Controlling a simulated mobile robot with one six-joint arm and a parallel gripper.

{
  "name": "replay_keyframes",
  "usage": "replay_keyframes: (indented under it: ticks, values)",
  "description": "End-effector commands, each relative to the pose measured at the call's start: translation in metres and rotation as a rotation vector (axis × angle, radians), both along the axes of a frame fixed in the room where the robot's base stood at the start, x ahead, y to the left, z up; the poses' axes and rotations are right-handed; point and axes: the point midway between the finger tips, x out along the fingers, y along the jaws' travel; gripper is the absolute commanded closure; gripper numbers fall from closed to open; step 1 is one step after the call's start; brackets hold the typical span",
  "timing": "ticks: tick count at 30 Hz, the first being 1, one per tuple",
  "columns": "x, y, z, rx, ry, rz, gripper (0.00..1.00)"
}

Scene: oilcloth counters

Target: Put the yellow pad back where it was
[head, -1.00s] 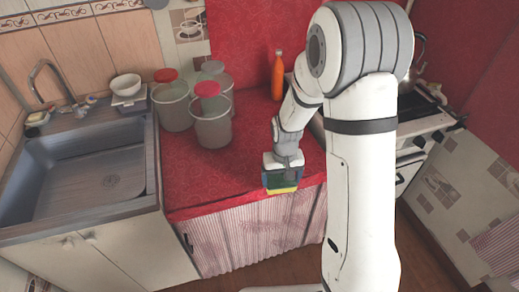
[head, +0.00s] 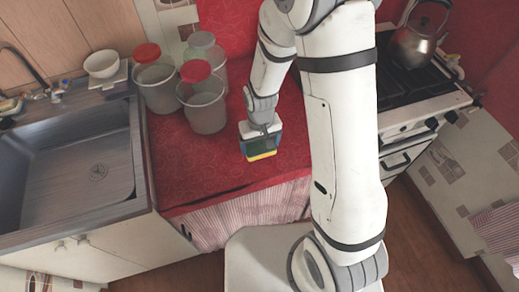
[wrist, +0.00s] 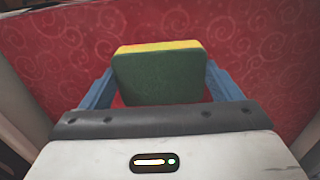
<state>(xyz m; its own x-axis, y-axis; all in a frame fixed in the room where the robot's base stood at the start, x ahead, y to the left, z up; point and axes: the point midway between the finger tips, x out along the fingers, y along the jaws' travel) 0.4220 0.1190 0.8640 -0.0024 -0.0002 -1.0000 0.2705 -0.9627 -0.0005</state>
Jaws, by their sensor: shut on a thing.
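The yellow pad (head: 262,156) is a sponge with a yellow layer and a dark green face. In the head view it is at the end of my arm, over the front part of the red counter (head: 215,184). My gripper (head: 261,147) is shut on it. In the wrist view the pad (wrist: 160,80) sits between the two blue fingers, green face toward the camera and yellow edge at the far top. Whether its lower side touches the cloth cannot be told.
Several tubs with red or grey lids, one of them a front tub (head: 206,110), stand at the counter's back left. A sink (head: 75,160) is at left, with a white bowl (head: 101,64) behind it. A stove with a kettle (head: 420,40) is at right. The counter's front left is clear.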

Motion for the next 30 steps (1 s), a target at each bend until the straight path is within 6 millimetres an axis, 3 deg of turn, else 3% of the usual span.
replay_keyframes:
  ticks: [10,23,24,30]
  values:
    - [-0.001,0.000,-0.040,-0.001,0.002,0.002,0.40]
    - [0.000,0.001,-0.047,0.000,-0.001,0.003,0.40]
    - [0.000,0.001,-0.046,0.000,-0.001,0.003,0.13]
    - [0.000,0.001,-0.045,0.000,0.000,0.003,0.00]
